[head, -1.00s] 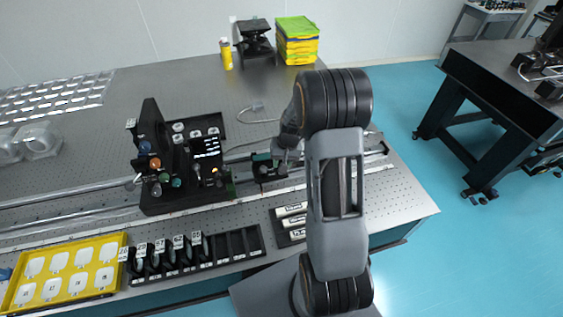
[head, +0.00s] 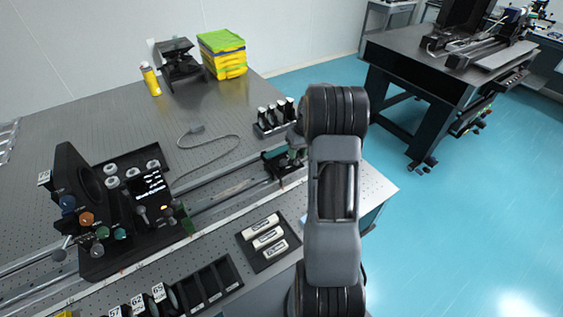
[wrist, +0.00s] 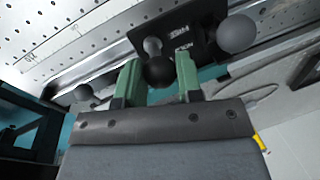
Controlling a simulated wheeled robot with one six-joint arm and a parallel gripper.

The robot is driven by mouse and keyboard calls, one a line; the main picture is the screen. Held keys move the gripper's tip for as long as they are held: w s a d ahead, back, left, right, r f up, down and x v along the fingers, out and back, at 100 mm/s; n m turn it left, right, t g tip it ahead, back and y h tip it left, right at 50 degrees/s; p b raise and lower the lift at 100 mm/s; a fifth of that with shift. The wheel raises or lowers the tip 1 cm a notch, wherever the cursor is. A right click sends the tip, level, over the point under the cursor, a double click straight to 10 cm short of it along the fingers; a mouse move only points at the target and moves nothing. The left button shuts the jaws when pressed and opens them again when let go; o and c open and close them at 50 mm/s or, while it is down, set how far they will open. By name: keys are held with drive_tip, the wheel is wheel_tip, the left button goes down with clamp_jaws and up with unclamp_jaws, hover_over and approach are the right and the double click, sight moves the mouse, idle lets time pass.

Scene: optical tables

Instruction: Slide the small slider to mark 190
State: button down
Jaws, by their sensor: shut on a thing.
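The small slider (head: 285,167) is a dark carriage with green parts, near the right end of the long metal rail (head: 229,194) in the head view. My gripper (head: 296,152) is at the slider, partly hidden by my arm. In the wrist view its two green fingers (wrist: 158,78) are on either side of a dark round knob (wrist: 160,72) on the slider's black plate (wrist: 180,40), and it is shut on this knob. A scale strip (wrist: 62,40) with ticks runs beside the rail. I cannot read which mark the slider is at.
A black instrument with coloured knobs (head: 120,215) stands at the left on the rail. A tray of white labelled pieces (head: 264,240) lies in front of the rail. A rack of dark holders (head: 273,119) stands behind the slider. The table ends just to the right.

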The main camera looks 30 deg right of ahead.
drive_tip(key=d, duration=0.8)
drive_tip(key=shift+w, duration=0.2)
drive_tip(key=c, duration=0.8)
unclamp_jaws()
drive_tip(key=r, duration=0.4)
drive_tip(key=d+r, duration=0.1)
drive_tip(key=r, duration=0.4)
drive_tip(key=d+r+b, duration=0.1)
drive_tip(key=r, duration=0.3)
drive_tip(key=shift+s+d+r, duration=0.2)
drive_tip(key=shift+d+r, duration=0.05)
drive_tip(key=shift+r, duration=0.05)
drive_tip(key=shift+a, duration=0.1)
